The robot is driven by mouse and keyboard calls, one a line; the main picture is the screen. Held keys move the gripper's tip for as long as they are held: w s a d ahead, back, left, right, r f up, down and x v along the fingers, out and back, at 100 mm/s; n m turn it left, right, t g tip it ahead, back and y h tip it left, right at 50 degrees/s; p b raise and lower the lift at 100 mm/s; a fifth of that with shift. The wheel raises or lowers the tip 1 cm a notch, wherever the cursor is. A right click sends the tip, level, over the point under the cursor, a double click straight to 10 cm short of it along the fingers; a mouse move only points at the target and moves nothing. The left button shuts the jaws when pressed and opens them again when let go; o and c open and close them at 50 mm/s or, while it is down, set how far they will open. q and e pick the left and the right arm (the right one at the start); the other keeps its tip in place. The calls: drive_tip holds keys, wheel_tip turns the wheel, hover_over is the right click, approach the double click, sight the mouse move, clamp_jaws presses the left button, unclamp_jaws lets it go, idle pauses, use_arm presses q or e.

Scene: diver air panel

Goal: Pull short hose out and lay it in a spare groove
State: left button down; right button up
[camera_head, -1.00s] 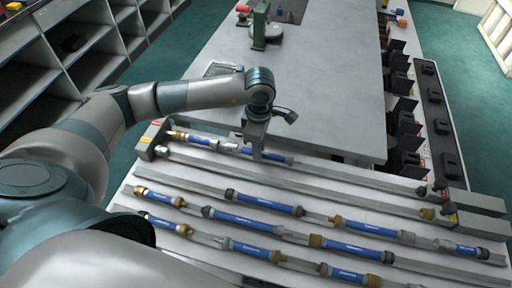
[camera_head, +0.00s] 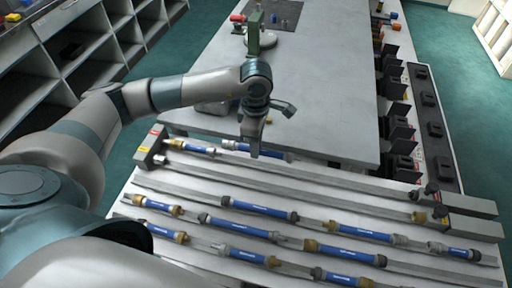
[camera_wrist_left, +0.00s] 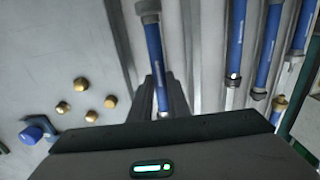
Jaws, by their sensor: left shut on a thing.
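My left gripper (camera_head: 254,150) is shut on a blue hose (camera_head: 276,155) with dark end fittings, at the back edge of the hose panel. In the left wrist view the held hose (camera_wrist_left: 155,55) runs lengthwise between the fingers (camera_wrist_left: 160,98), which hide part of it. Left of it in the head view, a short blue hose piece (camera_head: 198,149) with a brass end lies in the back row, its end apart from the held hose. Long grey grooves (camera_head: 330,185) cross the panel; the one behind the front hose rows has long bare stretches. My right gripper is out of view.
Several blue hoses with brass and dark fittings, such as one (camera_head: 262,208), lie in the front rows. Grey blocks (camera_head: 470,228) stand at the panel's right end. A grey table (camera_head: 320,90) is behind. Black holders (camera_head: 402,140) line its right side.

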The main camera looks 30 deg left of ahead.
use_arm(q)
drive_tip(key=shift+r, duration=0.15)
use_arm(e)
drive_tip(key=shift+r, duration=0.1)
use_arm(q)
drive_tip(key=shift+s+d+r+m, duration=0.1)
drive_tip(key=shift+d+r+m, duration=0.2)
drive_tip(key=shift+r+m, duration=0.3)
drive_tip(key=s+d+r+m, duration=0.2)
drive_tip(key=s+r+m, duration=0.1)
drive_tip(key=m, duration=0.6)
drive_tip(key=s+d+r+m, duration=0.2)
drive_tip(key=r+m, duration=0.4)
drive_tip(key=m, duration=0.4)
drive_tip(key=shift+s+r, duration=0.25)
drive_tip(key=shift+s, duration=0.3)
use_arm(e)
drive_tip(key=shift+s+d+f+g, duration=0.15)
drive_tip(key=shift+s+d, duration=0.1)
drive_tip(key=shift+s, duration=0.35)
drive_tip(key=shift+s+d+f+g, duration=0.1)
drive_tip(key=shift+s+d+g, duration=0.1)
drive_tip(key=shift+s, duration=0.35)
use_arm(q)
drive_tip(key=shift+d, duration=0.1)
